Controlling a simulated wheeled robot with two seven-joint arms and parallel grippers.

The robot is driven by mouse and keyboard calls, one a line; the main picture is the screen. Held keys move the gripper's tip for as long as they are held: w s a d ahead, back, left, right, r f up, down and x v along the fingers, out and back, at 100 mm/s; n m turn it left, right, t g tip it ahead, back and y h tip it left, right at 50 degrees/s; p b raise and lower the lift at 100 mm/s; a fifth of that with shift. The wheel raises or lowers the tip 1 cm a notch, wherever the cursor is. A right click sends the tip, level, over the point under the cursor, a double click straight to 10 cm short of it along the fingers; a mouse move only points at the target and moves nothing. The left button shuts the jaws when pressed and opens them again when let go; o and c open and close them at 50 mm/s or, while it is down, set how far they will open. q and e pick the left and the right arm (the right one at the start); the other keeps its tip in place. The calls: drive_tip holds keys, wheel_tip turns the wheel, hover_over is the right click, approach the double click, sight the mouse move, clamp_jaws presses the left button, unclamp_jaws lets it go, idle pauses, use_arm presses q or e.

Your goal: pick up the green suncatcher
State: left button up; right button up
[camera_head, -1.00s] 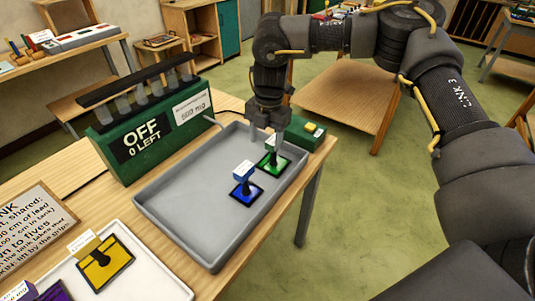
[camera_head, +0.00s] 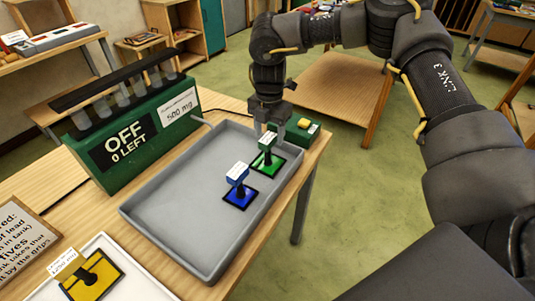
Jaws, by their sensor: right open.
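The green suncatcher (camera_head: 266,163) lies in the grey tray (camera_head: 165,250), near its far right corner. A blue suncatcher (camera_head: 240,197) with a similar grip and label lies just in front of the green one in the same tray. My left gripper does not show.
A green box (camera_head: 140,130) reading "OFF 0 LEFT" stands behind the tray. A small green box with a yellow button (camera_head: 304,124) sits right of the gripper. A yellow suncatcher (camera_head: 92,277) lies on a white tray at front left. The grey tray's left part is bare.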

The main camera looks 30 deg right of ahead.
drive_tip(key=shift+s+a+f, duration=0.1)
drive_tip(key=shift+f, duration=0.05)
wheel_tip(320, 180, down, 4)
drive_tip(key=shift+a+r+p, duration=0.15)
drive_tip(key=shift+p, duration=0.9)
drive_tip(key=shift+f, duration=0.55)
drive_tip(key=c, duration=1.2)
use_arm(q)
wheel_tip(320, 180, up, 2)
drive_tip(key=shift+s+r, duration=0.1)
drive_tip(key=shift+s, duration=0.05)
